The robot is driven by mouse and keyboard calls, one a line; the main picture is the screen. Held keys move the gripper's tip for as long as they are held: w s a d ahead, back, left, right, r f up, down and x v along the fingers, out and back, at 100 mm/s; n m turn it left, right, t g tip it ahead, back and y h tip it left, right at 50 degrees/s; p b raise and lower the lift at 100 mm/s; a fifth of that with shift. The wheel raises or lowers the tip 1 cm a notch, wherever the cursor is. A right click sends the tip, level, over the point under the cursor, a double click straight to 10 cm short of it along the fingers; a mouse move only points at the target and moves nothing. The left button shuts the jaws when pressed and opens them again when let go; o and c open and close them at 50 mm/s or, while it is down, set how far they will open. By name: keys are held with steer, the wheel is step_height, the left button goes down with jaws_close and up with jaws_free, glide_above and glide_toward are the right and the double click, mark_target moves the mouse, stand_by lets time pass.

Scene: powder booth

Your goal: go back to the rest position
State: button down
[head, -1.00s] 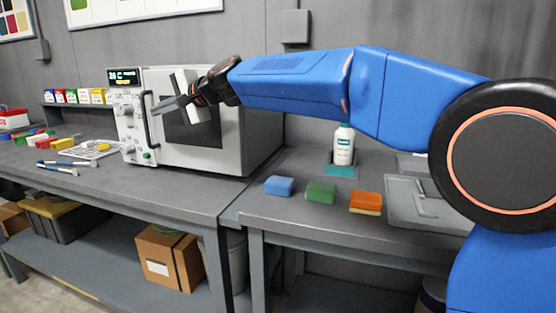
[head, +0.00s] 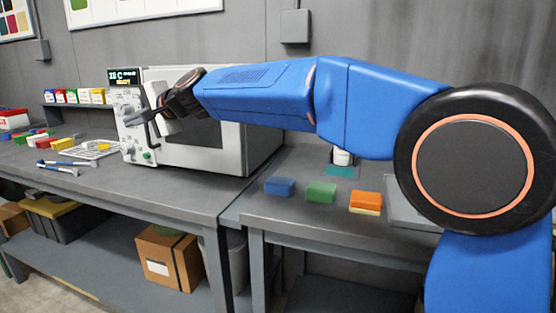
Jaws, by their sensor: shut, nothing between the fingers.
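My gripper (head: 138,117) is shut and empty. In the head view it is in front of the left part of the oven (head: 235,150), near the control panel and the door handle. I cannot tell whether it touches the oven. My blue arm reaches across the picture from the right and hides the oven's upper right part. The oven door is closed, and its dark window (head: 196,134) is partly hidden by my wrist.
Blue (head: 279,186), green (head: 321,192) and orange (head: 365,201) sponges lie on the right bench. A white bottle (head: 342,157) behind them is mostly hidden by my arm. Two blue-handled tools (head: 58,168) and a white rack (head: 95,150) lie left of the oven.

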steer(key=s+d, duration=0.5)
steer(key=s, duration=0.8)
steer(key=shift+n+g, duration=0.3)
steer(key=shift+d, duration=0.15)
